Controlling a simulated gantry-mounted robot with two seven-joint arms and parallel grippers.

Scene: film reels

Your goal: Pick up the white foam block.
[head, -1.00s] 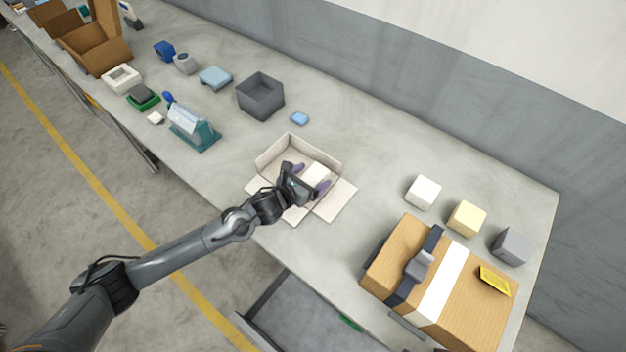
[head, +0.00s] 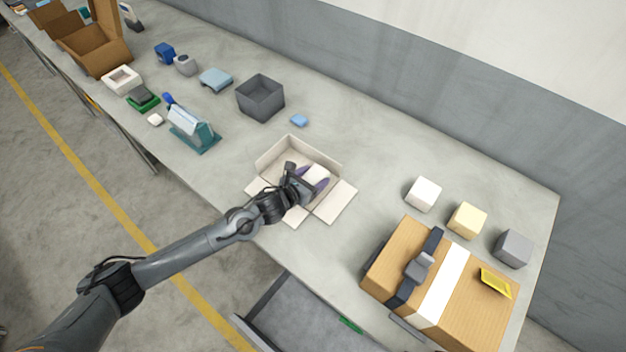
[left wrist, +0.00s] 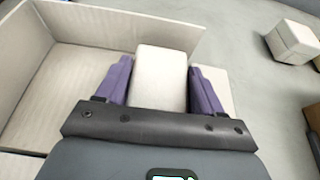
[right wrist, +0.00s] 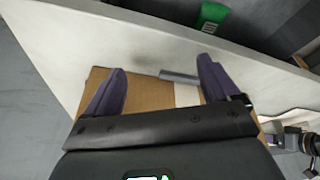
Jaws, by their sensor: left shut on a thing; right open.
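A white block (head: 317,174) is between the purple fingers of my left gripper (head: 312,178), over the open cream carton (head: 270,158). The left wrist view shows the block (left wrist: 160,78) gripped on both sides by the fingers (left wrist: 160,72). I cannot tell whether the block touches the carton floor. A second white block (head: 423,193) stands on the table to the right, also at the upper right of the left wrist view (left wrist: 293,42). My right gripper (right wrist: 160,88) is open and empty, seen only in its wrist view, over a brown cardboard box (right wrist: 148,95).
A yellow block (head: 467,218) and a grey block (head: 512,246) stand right of the second white block. The strapped cardboard box (head: 390,257) is at the front right. Bare table surrounds the carton.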

